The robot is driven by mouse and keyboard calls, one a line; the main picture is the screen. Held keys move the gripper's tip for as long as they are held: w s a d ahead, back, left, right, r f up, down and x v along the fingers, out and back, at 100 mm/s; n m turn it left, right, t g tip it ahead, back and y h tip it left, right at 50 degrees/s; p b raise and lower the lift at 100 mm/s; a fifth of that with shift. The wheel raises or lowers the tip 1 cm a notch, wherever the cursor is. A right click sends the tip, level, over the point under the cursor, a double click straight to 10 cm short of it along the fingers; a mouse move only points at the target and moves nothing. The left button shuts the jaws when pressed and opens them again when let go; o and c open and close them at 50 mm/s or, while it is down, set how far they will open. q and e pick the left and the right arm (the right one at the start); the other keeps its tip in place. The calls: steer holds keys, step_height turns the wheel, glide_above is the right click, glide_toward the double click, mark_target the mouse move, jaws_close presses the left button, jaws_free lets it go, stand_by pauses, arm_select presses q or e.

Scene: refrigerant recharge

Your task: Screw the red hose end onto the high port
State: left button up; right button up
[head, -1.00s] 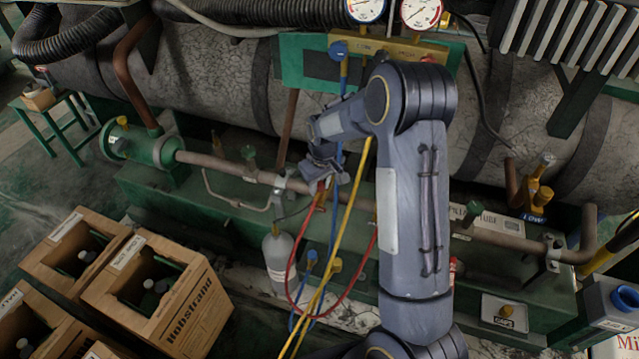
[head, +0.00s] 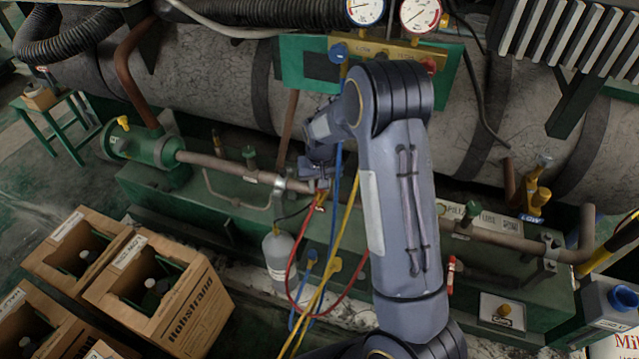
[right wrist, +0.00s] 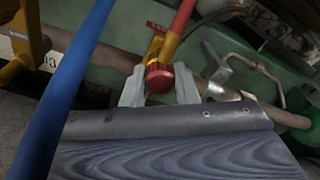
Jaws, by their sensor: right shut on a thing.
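My right gripper (head: 319,184) is shut on the red hose end (head: 320,200), in front of the long pipe. In the right wrist view, the grey fingers (right wrist: 160,88) sit on both sides of the hose end, with its red knob (right wrist: 159,77) and yellow fitting between them. The red hose (head: 292,262) loops down from the hose end and back up behind my right arm. I cannot make out a port labelled high; my arm hides part of the pipe. My left gripper is not in view.
The blue hose (head: 335,215) and yellow hose (head: 345,225) hang close beside the gripper. The gauge manifold (head: 385,50) is above. A yellow-capped port stands by a LOW label (head: 532,218) at right. A grey bottle (head: 278,250) and wooden crates (head: 205,300) are lower left.

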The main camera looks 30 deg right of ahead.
steer(key=shift+a+m+p, duration=0.1)
steer(key=shift+m+p, duration=0.25)
steer(key=shift+m, duration=0.65)
steer(key=o, duration=1)
steer(key=shift+r+p, duration=1.6)
steer(key=shift+r, duration=0.65)
steer(key=shift+s+a+f, duration=0.2)
steer(key=shift+s+a, duration=1.2)
steer(key=shift+a, duration=0.2)
steer(key=shift+s+a+f, duration=0.15)
steer(key=shift+s+a, duration=1.3)
steer(key=shift+a, duration=0.2)
steer(key=shift+s+a+f, duration=0.2)
steer(key=shift+s+a, duration=1.2)
steer(key=shift+a, duration=0.2)
